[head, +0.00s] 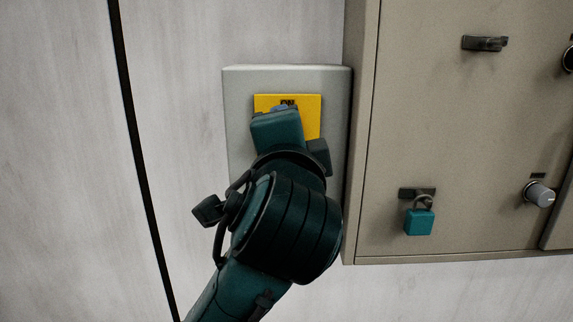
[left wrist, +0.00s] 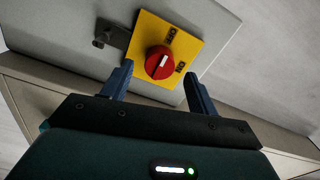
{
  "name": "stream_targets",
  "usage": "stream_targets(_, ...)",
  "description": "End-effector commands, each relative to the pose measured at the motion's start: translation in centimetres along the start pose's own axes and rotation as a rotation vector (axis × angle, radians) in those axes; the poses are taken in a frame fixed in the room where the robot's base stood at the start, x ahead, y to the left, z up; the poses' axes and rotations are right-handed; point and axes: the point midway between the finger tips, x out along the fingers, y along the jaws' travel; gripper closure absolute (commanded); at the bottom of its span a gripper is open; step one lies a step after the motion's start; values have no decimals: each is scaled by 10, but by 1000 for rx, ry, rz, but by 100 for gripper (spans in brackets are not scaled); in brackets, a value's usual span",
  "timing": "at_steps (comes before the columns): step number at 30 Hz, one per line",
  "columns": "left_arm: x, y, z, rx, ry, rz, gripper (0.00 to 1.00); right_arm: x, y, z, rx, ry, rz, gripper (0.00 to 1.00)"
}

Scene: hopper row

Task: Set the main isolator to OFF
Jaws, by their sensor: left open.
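The main isolator is a grey box (head: 238,90) on the wall with a yellow plate (head: 308,104) marked ON at its top in the head view. In the left wrist view, its red round knob (left wrist: 158,63) with a short white mark sits on the yellow plate (left wrist: 150,28), with OFF and ON labels beside it. I cannot tell surely which label the mark faces. My left gripper (head: 280,110) covers the knob in the head view. In the left wrist view its fingers (left wrist: 159,86) are open and empty, apart from the knob and just short of it. My right gripper is out of view.
A dark metal tab (left wrist: 110,35) sits beside the yellow plate. A beige cabinet (head: 440,130) stands close on the right, with a teal padlock (head: 419,222), a latch (head: 484,43) and a grey knob (head: 539,194). The wall (head: 180,110) to the left is clear.

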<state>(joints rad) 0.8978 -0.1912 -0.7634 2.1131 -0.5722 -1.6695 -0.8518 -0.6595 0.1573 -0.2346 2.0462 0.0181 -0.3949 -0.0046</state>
Motion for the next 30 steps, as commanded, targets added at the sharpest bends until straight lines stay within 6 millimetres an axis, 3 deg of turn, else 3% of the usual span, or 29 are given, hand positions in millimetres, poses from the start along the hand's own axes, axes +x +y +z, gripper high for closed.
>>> stream_targets(6, -52, 2, -1, -4, 7, -2, 41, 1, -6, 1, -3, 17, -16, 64)
stream_targets(12, -85, 0, -1, -3, 4, -1, 41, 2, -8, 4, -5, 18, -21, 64)
stream_targets(18, -97, 0, 0, -1, 1, 1, 41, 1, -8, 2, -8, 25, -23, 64)
stream_targets(30, -98, 0, 0, -1, 0, 1, 41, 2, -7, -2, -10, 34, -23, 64)
